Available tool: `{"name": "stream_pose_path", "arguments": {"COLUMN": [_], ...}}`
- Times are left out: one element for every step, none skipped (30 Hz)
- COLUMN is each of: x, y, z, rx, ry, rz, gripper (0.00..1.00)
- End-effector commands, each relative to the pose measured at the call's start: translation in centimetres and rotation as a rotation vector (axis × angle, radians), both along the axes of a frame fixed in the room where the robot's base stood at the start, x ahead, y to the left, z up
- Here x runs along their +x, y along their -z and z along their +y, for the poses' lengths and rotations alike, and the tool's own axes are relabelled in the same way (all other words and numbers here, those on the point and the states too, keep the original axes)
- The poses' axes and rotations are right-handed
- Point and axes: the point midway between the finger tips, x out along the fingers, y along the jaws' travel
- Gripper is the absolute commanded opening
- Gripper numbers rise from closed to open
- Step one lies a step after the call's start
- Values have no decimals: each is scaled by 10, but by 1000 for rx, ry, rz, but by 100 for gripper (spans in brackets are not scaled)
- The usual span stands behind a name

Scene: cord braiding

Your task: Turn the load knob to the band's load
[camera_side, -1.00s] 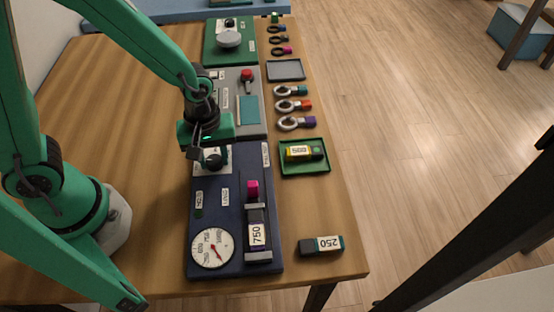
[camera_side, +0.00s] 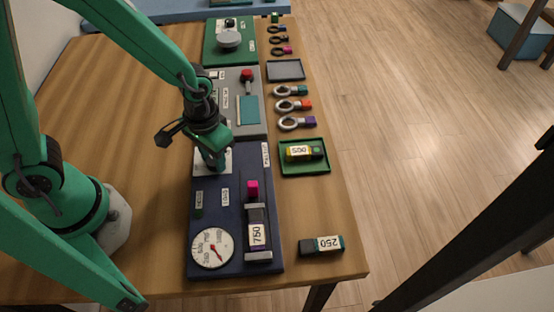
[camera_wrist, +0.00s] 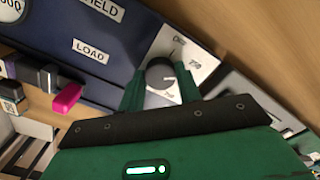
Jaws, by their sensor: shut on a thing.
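The load knob (camera_wrist: 160,75) is a dark round knob with a white mark, on a white plate with printed numbers (camera_wrist: 195,62), one reading 750. In the wrist view its mark points to the right. My gripper (camera_side: 212,168) is over the knob plate at the top of the blue panel (camera_side: 234,195). Its green fingers stand on either side of the knob in the wrist view (camera_wrist: 160,88), shut on it. A band cartridge labelled 750 (camera_side: 256,234) sits in the panel's slot. The round dial (camera_side: 212,249) has a red needle. In the side view my gripper hides the knob.
A cartridge marked 250 (camera_side: 321,245) lies near the table's front right. A green tray (camera_side: 305,170) holds a yellow cartridge marked 500 (camera_side: 299,151). Several ringed pieces (camera_side: 292,106) lie behind it. A grey panel (camera_side: 240,72) and green panel (camera_side: 212,50) stand farther back.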

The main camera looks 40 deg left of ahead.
Motion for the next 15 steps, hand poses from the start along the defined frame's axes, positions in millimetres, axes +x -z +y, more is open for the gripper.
{"name": "stream_pose_path", "arguments": {"x": [0,0,0,0,0,0,0,0,0,0,1,1,1,1,1], "y": [-1,-1,-1,-1,-1,-1,-1,-1,-1,-1,-1,-1,-1,-1,-1], "z": [0,0,0,0,0,0,0,0,0,1,1,1,1,1,1], "rx": [0,0,0,0,0,0,0,0,0,0,0,0,0,0,0], "ry": [44,72,110,139,167,205,234,262,300,329,357,395,424,452,490], "rz": [-1,-1,-1,-1,-1,-1,-1,-1,-1,-1,-1,-1,-1,-1,-1], "gripper": [11,11,11,11,11,11,11,11,11,11,11,11,11,11,11]}}
